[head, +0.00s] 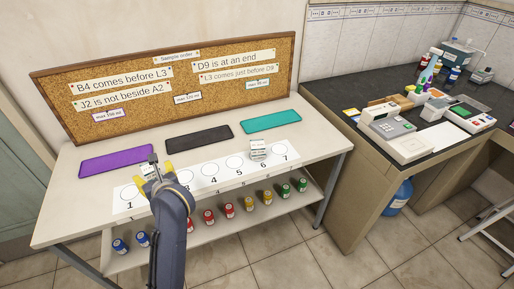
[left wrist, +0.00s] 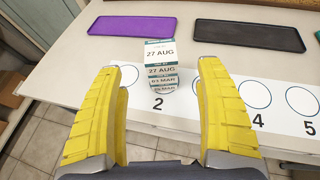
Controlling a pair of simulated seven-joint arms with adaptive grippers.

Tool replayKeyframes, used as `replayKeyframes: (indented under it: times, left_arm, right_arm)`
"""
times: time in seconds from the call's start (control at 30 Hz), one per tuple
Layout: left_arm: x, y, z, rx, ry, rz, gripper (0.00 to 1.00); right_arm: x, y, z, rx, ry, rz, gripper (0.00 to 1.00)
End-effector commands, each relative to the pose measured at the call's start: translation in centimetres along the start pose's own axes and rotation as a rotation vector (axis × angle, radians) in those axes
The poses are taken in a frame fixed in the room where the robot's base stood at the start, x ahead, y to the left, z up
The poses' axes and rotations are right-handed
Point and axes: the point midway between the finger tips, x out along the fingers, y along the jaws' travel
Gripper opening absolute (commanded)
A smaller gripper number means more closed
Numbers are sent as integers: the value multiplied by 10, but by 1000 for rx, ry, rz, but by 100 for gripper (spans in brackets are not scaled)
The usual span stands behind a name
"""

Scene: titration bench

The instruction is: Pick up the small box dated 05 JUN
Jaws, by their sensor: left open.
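A short stack of small white boxes (left wrist: 160,62) with teal bands stands by circle 2 in the left wrist view. The top box reads 27 AUG on its top and front. A box below reads 03 MAR, and the lowest label is too small to read surely. The stack also shows in the head view (head: 148,171), partly behind my gripper. A second small stack (head: 258,149) stands near circle 6, its dates unreadable. I cannot make out 05 JUN on any box. My left gripper (left wrist: 168,72) is open and empty, its yellow fingers pointing toward the first stack.
A numbered white strip (head: 212,173) lies along the table front. Purple (head: 116,162), black (head: 199,137) and teal (head: 271,121) trays lie behind it. A corkboard (head: 180,85) stands at the back. Coloured bottles (head: 229,210) stand on the lower shelf. A dark counter with instruments is right.

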Motion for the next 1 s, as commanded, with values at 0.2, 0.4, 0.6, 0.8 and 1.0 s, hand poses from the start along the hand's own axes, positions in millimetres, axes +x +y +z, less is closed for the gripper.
replayKeyframes:
  times: [0.2, 0.4, 0.6, 0.8, 1.0]
  left_arm:
    - [0, 0, 0, 0, 0, 0, 72]
    - [0, 0, 0, 0, 0, 0, 72]
    - [0, 0, 0, 0, 0, 0, 72]
    - [0, 2, 2, 9, -12, 5, 72]
    - [-10, 25, 32, 155, -193, 80, 72]
  right_arm:
    - [0, 0, 0, 0, 0, 0, 44]
    - [0, 0, 0, 0, 0, 0, 65]
    - [0, 0, 0, 0, 0, 0, 78]
    - [0, 0, 0, 0, 0, 0, 78]
    - [0, 0, 0, 0, 0, -1, 78]
